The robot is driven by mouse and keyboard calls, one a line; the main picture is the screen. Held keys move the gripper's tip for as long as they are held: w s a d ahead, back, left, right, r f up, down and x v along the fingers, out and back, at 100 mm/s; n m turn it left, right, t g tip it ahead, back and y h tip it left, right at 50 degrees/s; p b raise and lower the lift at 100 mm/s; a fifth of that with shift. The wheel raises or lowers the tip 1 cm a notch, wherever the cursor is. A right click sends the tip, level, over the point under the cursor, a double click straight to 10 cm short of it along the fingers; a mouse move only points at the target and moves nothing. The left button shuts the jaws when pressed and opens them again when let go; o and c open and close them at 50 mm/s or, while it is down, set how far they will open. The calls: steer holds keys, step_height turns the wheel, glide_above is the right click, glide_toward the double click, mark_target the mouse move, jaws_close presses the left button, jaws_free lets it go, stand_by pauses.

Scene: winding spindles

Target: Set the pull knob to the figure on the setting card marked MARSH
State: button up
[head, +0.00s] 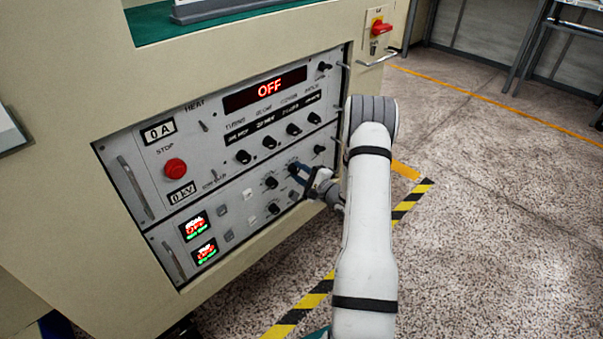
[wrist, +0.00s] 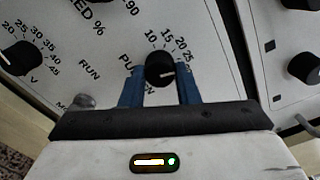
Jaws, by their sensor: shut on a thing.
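The pull knob (wrist: 160,68) is a round black knob with a white pointer line, on the grey panel. Its label is partly covered; "PU" shows. Its scale reads 10, 15, 20, 25 along the top and right, and further figures are hidden by the right finger. The pointer line points right, past the 25, towards that finger. My gripper (wrist: 160,80) has its two blue fingers shut on the knob, one on each side. In the head view my gripper (head: 308,178) is at the lower panel's right part. No card marked MARSH can be read in either view.
Other black knobs sit close by, one left (wrist: 20,58) and one right (wrist: 303,68) in the wrist view. A small toggle switch (wrist: 84,101) is near the left finger. The red stop button (head: 175,169) and an OFF display (head: 265,89) are on the upper panel.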

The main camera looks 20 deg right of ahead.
steer(key=shift+w+d+r, duration=0.1)
steer(key=shift+d, duration=0.1)
steer(key=o, duration=0.7)
steer(key=shift+o, duration=1.3)
steer(key=shift+a, duration=0.15)
steer(key=shift+s, duration=0.45)
steer(key=p+v, duration=0.2)
steer(key=v, duration=0.5)
steer(key=shift+p, duration=0.3)
